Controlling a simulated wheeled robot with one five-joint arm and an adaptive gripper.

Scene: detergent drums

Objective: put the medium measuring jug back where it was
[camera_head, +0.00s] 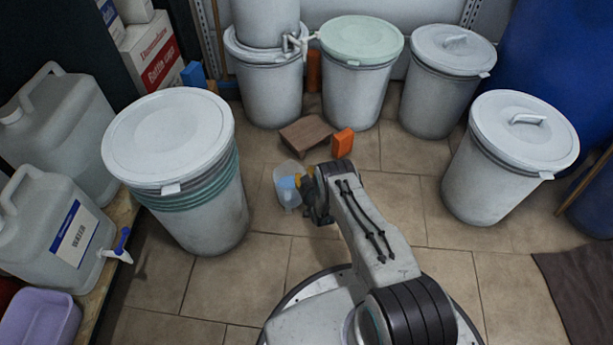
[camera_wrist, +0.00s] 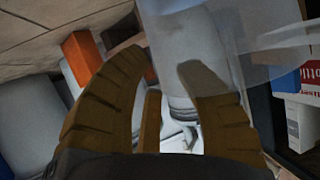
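A clear measuring jug (camera_head: 282,172) with a light blue patch on it shows in the head view, left of my gripper (camera_head: 306,183). I cannot tell whether it rests on the floor or is held above it. My yellow-brown fingers overlap its right side there. In the wrist view, my gripper (camera_wrist: 160,65) has its fingers apart, and the see-through jug wall (camera_wrist: 260,50) fills the upper right. The right fingertip looks greyed, as if seen through the clear wall. Whether the fingers press on the jug is not clear. The jug's size mark and handle are not readable.
A brown block (camera_head: 306,134) and an orange box (camera_head: 342,143) are on the floor beyond. A lidded drum (camera_head: 190,215) stands left, another (camera_head: 500,170) right, and several at the back. Canisters on a shelf line the left edge. Tiled floor (camera_head: 410,205) is clear between.

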